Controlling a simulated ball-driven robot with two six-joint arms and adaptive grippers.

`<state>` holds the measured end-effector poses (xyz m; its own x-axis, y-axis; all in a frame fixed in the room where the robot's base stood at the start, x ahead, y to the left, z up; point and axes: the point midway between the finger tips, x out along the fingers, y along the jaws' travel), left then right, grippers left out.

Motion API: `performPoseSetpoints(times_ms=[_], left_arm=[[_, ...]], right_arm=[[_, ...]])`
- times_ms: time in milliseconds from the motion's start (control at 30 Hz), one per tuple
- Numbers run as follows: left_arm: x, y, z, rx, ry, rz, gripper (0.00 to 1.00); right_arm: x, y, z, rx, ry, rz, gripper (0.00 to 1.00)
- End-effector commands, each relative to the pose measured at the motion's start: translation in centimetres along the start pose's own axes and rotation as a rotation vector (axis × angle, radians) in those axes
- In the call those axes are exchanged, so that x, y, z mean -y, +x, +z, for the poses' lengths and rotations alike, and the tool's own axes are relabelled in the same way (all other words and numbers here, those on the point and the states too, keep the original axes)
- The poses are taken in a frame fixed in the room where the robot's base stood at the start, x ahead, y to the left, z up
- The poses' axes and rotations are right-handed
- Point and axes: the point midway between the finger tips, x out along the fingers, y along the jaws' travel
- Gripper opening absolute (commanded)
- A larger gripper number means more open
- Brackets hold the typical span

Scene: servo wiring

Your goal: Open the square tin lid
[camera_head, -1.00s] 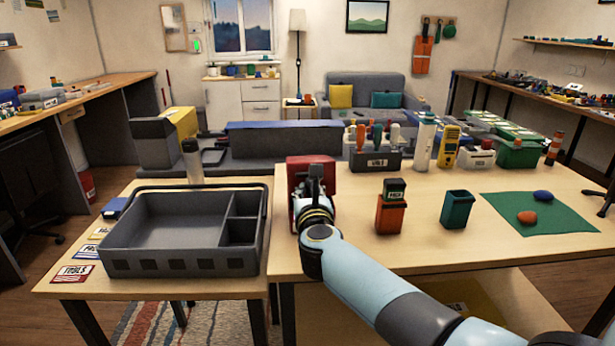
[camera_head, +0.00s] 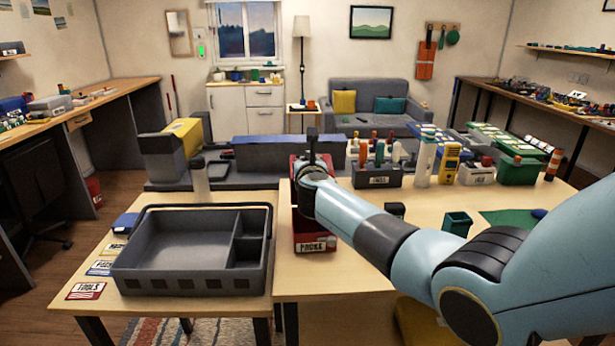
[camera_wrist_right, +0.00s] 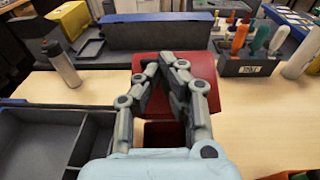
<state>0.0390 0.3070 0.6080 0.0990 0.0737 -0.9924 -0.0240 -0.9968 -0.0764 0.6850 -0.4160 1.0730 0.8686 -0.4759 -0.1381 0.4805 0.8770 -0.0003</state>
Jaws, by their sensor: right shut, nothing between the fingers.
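The red square tin (camera_head: 312,238) stands on the right table, with a white PACKS label on its front. Its lid (camera_head: 297,166) shows as a red panel raised at the back, partly hidden by my right arm. In the right wrist view the lid (camera_wrist_right: 205,70) stands tilted up behind the fingers, and the dark red inside of the tin (camera_wrist_right: 160,135) shows below. My right gripper (camera_head: 312,132) is shut and empty, at the raised lid; its fingertips meet in front of the lid in the wrist view (camera_wrist_right: 168,63). Whether they touch it is unclear. My left gripper is out of view.
A grey divided tray (camera_head: 180,280) stands left of the tin. A tool caddy (camera_head: 377,176), a bottle (camera_head: 424,160) and a yellow meter (camera_head: 447,166) stand behind to the right. A teal bin (camera_head: 457,223) is right of my arm.

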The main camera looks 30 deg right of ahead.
Motion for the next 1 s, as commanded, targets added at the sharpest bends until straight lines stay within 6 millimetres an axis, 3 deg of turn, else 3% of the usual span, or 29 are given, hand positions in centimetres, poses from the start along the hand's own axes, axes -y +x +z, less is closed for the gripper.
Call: performPoseSetpoints(times_ms=[400, 1000], left_arm=[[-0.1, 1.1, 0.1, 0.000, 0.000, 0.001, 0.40], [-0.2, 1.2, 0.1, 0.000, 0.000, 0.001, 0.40]], right_arm=[[0.0, 2.5, 0.9, 0.000, 0.000, 0.000, 0.00], [0.0, 2.8, 1.0, 0.000, 0.000, 0.000, 0.00]])
